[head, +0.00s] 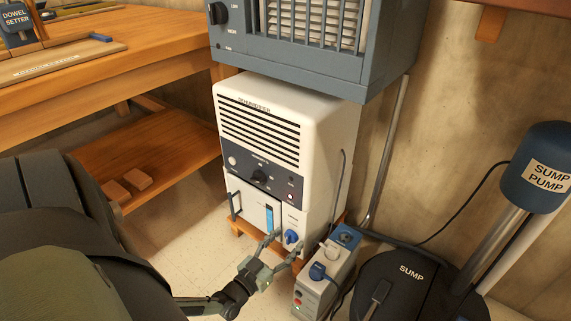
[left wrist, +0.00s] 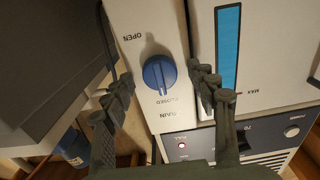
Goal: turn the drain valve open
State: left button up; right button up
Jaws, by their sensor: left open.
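The drain valve is a blue knob (head: 291,236) low on the front right of the white dehumidifier (head: 316,123). In the left wrist view, the knob (left wrist: 158,74) sits on a white panel marked OPEN, CLOSED and DRAIN, seen upside down. Its raised bar runs roughly up and down the picture, one end near CLOSED. My left gripper (head: 287,247) is open in front of the panel. In the left wrist view its fingers (left wrist: 162,84) stand on either side of the knob, with gaps visible. My right gripper is not in view.
A water tank (head: 248,205) with a blue level window is left of the knob. A grey box with a blue plug (head: 318,271) stands close to its lower right. The sump pump (head: 538,168) and black lid (head: 415,275) are further right. A grey heater (head: 290,40) overhangs above.

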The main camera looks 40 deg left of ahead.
pick_arm(q)
jog(key=shift+w, duration=0.1)
jog(key=c, duration=1.2)
jog(key=shift+o, duration=0.2)
